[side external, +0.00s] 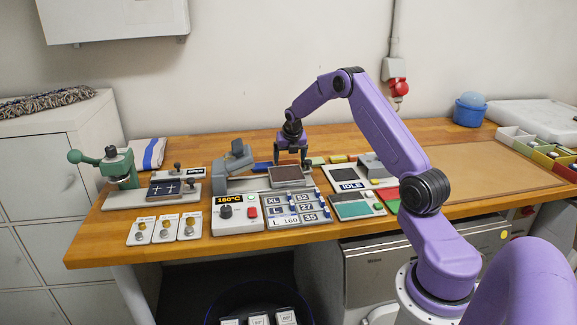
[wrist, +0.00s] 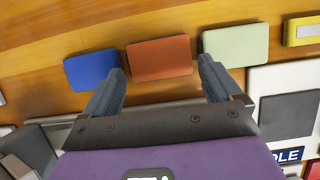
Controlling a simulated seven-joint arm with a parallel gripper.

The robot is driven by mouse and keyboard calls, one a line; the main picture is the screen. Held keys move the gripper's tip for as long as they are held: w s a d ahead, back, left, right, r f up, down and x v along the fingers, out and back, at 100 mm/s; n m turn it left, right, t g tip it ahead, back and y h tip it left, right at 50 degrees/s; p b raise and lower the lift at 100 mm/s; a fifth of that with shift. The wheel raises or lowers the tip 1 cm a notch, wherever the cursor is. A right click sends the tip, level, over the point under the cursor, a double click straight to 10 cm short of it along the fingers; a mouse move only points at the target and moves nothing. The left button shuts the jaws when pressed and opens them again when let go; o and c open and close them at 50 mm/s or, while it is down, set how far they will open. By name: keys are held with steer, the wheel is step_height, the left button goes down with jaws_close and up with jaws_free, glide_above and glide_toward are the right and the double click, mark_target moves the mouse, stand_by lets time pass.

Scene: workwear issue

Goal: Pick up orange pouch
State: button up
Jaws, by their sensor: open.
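The orange pouch (wrist: 160,58) lies flat on the wooden table in the wrist view, between a blue pouch (wrist: 93,70) on its left and a pale green pouch (wrist: 236,44) on its right. My gripper (wrist: 161,68) is open and empty, with one fingertip near each side edge of the orange pouch. Whether the fingers touch it or are still above it, I cannot tell.
The blue pouch (side external: 262,165) and pale green pouch (side external: 317,160) sit close on either side. A yellow item (wrist: 303,30) lies farther right. The IDLE panel (side external: 349,178) is to the right.

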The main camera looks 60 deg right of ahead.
steer(key=shift+x, duration=1.2)
steer(key=shift+c, duration=0.3)
steer(key=c, duration=0.6)
steer(key=shift+c, duration=0.2)
